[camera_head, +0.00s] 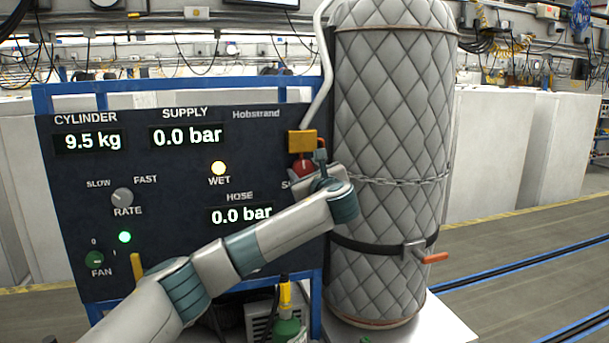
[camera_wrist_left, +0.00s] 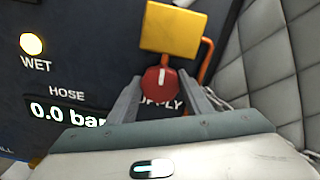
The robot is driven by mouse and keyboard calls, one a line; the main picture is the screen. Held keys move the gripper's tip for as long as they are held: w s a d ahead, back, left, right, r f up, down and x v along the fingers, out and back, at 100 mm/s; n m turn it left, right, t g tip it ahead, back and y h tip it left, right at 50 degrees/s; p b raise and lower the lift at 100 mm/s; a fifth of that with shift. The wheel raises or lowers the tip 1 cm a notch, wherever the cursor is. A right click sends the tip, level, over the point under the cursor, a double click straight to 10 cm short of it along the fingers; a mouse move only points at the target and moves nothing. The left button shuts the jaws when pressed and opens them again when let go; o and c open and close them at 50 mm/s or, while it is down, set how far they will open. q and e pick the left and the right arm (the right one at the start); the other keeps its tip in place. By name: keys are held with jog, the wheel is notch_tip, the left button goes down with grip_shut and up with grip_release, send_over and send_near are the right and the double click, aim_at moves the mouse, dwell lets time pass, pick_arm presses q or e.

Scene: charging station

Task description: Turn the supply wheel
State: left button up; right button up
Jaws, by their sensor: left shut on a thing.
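The supply wheel (camera_head: 303,168) is a red round knob on the right edge of the dark panel, below a yellow block. It is partly hidden by my left gripper (camera_head: 318,166) in the head view. In the left wrist view the red wheel (camera_wrist_left: 159,81) carries a white mark that stands nearly upright. The two fingers of my left gripper (camera_wrist_left: 161,92) are shut on it, one on each side. The word SUPPLY beneath it is partly covered. The supply display (camera_head: 187,137) reads 0.0 bar. My right gripper is not in view.
The dark panel (camera_head: 75,210) also holds a rate knob (camera_head: 122,197), a green fan knob (camera_head: 94,259) and a lit WET lamp (camera_head: 218,168). A large quilted cylinder (camera_head: 392,110) with a chain stands close to the right of my gripper. A green bottle (camera_head: 287,329) stands below.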

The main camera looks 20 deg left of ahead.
pick_arm(q)
jog(key=n+b, duration=0.2)
jog(key=b, duration=0.1)
jog(key=n+b, duration=0.3)
jog(key=f+n+b, duration=0.1)
jog(key=n+b, duration=0.6)
jog(key=n, duration=0.1)
jog(key=shift+n+b, duration=1.15)
jog(key=shift+n, duration=0.45)
jog(key=shift+r+n, duration=0.1)
jog(key=shift+n, duration=0.2)
jog(key=o, duration=1.1)
jog(key=shift+c, duration=0.2)
jog(key=shift+r, duration=0.15)
jog(key=shift+s+a+r, duration=0.1)
jog(key=shift+r, duration=0.1)
